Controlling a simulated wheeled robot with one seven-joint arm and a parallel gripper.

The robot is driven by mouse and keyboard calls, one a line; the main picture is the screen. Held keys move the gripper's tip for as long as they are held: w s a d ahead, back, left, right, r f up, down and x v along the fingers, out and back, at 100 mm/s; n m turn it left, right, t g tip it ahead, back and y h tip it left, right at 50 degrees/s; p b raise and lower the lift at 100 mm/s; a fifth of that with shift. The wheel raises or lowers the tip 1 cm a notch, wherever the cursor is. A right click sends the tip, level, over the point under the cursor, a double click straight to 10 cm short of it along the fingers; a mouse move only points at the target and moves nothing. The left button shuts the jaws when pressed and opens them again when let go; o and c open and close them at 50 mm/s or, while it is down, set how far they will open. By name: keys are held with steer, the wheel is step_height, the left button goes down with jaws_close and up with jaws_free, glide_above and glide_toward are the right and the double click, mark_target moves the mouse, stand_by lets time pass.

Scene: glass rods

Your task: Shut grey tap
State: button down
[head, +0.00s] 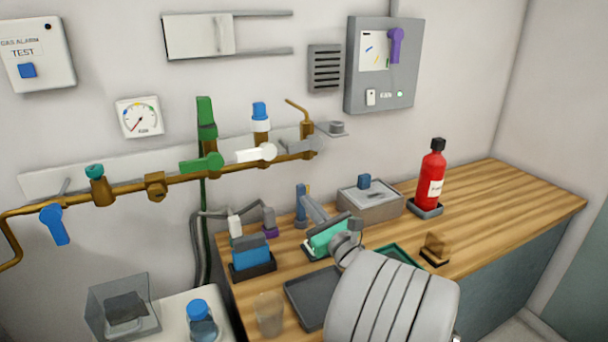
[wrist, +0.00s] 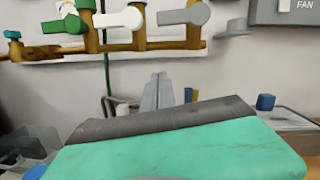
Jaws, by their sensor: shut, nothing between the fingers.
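The grey tap (head: 291,138) is at the right end of the brass pipe on the back wall, under a bent brass spout. In the wrist view the grey tap (wrist: 184,15) shows its lever lying roughly sideways, pointing left along the pipe. My gripper (head: 312,206) is low over the wooden counter, below and in front of the tap, and apart from it. In the wrist view my gripper (wrist: 156,88) points up toward the wall, its fingers together and empty. My teal hand body hides the lower part of that view.
A white tap (head: 256,153) and a green tap (head: 203,163) sit left on the same pipe. A grey box with a blue knob (head: 370,198), a red bottle (head: 431,178) and a blue block in a holder (head: 251,257) stand on the counter. The fan panel (head: 383,65) hangs above right.

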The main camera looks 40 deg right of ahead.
mark_target(302, 146)
steer(key=w+d+r+m+h+p, duration=0.1)
steer(key=w+d+r+m, duration=0.1)
steer(key=w+d+r, duration=0.2)
steer(key=w+r, duration=0.3)
steer(key=shift+w+d+r+h+p, duration=0.2)
steer(key=shift+d+h+p, duration=0.05)
steer(key=shift+h+p, duration=0.1)
